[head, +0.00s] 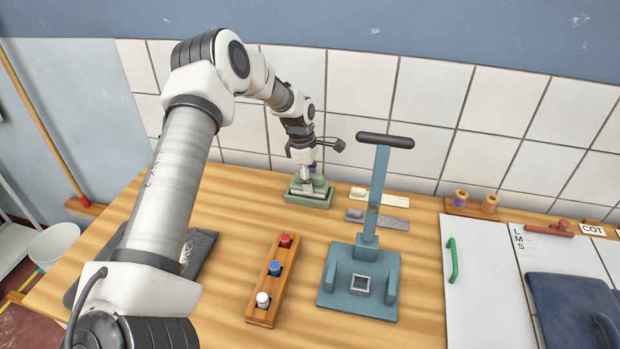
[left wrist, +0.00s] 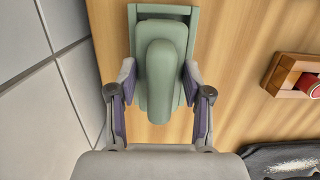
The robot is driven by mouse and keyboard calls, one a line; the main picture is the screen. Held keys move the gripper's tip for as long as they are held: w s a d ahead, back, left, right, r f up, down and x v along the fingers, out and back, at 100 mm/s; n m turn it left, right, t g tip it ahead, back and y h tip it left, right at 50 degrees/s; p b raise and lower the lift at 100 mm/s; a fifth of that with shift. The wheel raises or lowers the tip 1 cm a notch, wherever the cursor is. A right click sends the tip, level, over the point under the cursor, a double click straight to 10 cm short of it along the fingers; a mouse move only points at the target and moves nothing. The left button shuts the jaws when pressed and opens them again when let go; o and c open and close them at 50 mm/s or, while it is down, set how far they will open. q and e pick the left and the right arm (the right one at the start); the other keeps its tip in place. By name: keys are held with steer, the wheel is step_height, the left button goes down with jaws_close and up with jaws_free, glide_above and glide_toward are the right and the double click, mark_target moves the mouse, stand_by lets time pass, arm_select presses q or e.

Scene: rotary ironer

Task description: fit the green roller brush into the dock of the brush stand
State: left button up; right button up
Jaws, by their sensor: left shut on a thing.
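The green roller brush (left wrist: 158,75), with a rounded top, lies between the fingers of my left gripper (left wrist: 160,105) in the left wrist view. In the head view the brush (head: 319,182) is small and partly hidden by the gripper. My left gripper (head: 307,184) points down and is shut on it. A green base with raised edges (left wrist: 160,9), seemingly the brush stand, lies under and around the brush. It also shows in the head view (head: 310,200), near the back wall. I cannot tell whether the brush is seated in the dock or just above it. My right gripper is not in view.
A teal stand (head: 372,240) with a dark crossbar and a square socket stands right of centre. A wooden rack (head: 266,303) holds red, blue and white-topped items. Flat tools (head: 377,218) lie right of the green base. White boards (head: 484,275) lie right. Bare wood lies between.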

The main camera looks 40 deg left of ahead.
arm_select(q)
steer(key=shift+s+d, duration=0.1)
steer(key=o, duration=1.1)
steer(key=shift+f, duration=0.15)
step_height(320, 180, up, 12)
steer(key=a+b, duration=0.1)
steer(key=b, duration=0.1)
steer(key=shift+s+a, duration=0.35)
